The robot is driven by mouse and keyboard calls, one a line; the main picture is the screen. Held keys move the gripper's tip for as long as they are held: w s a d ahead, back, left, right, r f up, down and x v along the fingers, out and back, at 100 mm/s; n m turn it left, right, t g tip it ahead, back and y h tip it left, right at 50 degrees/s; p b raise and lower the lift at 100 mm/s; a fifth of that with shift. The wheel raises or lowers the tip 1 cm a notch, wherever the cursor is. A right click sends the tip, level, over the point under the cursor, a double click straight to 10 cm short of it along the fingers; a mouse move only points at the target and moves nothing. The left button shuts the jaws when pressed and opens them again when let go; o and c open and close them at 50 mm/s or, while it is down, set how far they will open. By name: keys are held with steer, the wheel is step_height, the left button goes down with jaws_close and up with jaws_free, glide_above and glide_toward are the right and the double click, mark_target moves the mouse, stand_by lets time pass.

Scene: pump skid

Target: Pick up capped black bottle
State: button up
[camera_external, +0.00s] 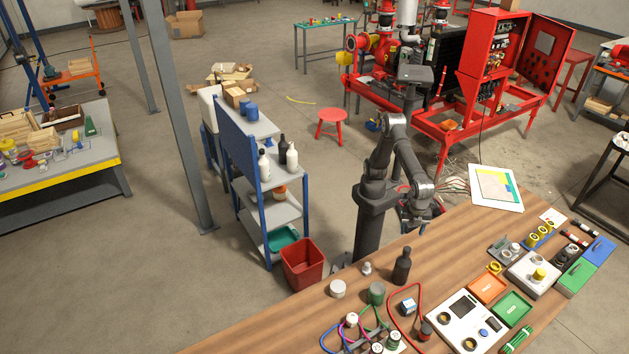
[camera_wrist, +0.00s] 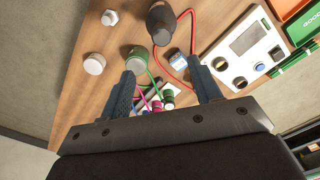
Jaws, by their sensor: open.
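The capped black bottle (camera_external: 402,265) stands upright on the wooden workbench (camera_external: 290,325), near its back edge. In the wrist view, the bottle (camera_wrist: 161,24) is at the top centre, seen from above and beyond my fingertips. My gripper (camera_wrist: 162,70) is open, with its two dark fingers spread apart and nothing held between them. In the external view, my gripper (camera_external: 416,218) hangs by the bench's back edge, behind the bottle and apart from it; its fingers are hard to make out there.
A green-grey jar (camera_external: 376,293), a white round cap (camera_external: 338,288) and a small pale knob (camera_external: 367,268) stand left of the bottle. A red cable (camera_external: 419,304) loops close by. A white panel (camera_external: 470,320) lies to the right.

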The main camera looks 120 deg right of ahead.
mark_target(408, 248)
step_height(408, 248, down, 10)
steer(key=n, duration=0.6)
steer(key=shift+w+r, duration=0.1)
steer(key=shift+r, duration=0.15)
steer(key=shift+s+f, duration=0.2)
steer(key=shift+f, duration=1.15)
steer(key=shift+s+f, duration=0.15)
steer(key=shift+f, duration=1.2)
steer(key=shift+r, duration=0.1)
jaws_close()
